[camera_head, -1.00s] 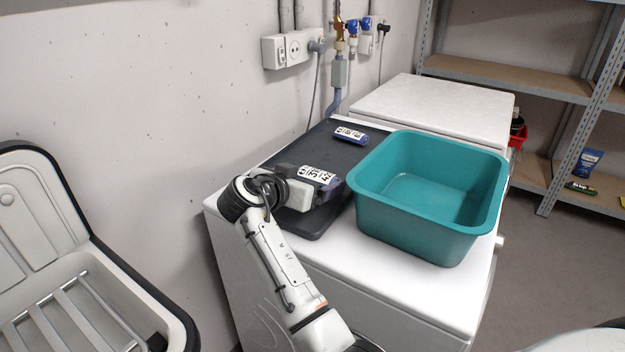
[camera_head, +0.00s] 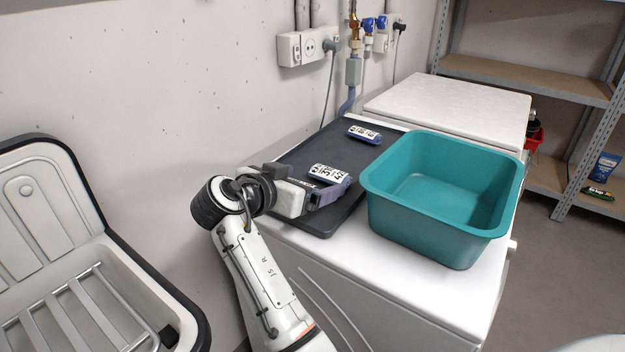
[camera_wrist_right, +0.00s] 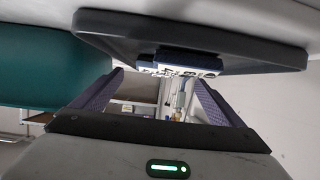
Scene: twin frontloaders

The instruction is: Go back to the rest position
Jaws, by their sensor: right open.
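My right gripper (camera_head: 330,194) is over the near left part of a dark tray (camera_head: 340,215) on a white machine. Its fingers are apart and empty. In the right wrist view the open fingers (camera_wrist_right: 160,88) show with nothing between them. A dark blue item with a white printed label (camera_head: 330,174) is on the tray just beyond the fingers. It also shows in the right wrist view (camera_wrist_right: 178,66), at the tray's edge (camera_wrist_right: 190,34). A similar blue labelled item (camera_head: 364,134) lies farther back on the tray. My left gripper is out of view.
A teal basin (camera_head: 430,225) stands on the white machine, right of the tray. A second white machine (camera_head: 455,108) is behind it. A white sink with a metal rack (camera_head: 70,300) is at the left. Wall pipes and sockets (camera_head: 310,45) are behind, and shelving (camera_head: 530,80) is at the right.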

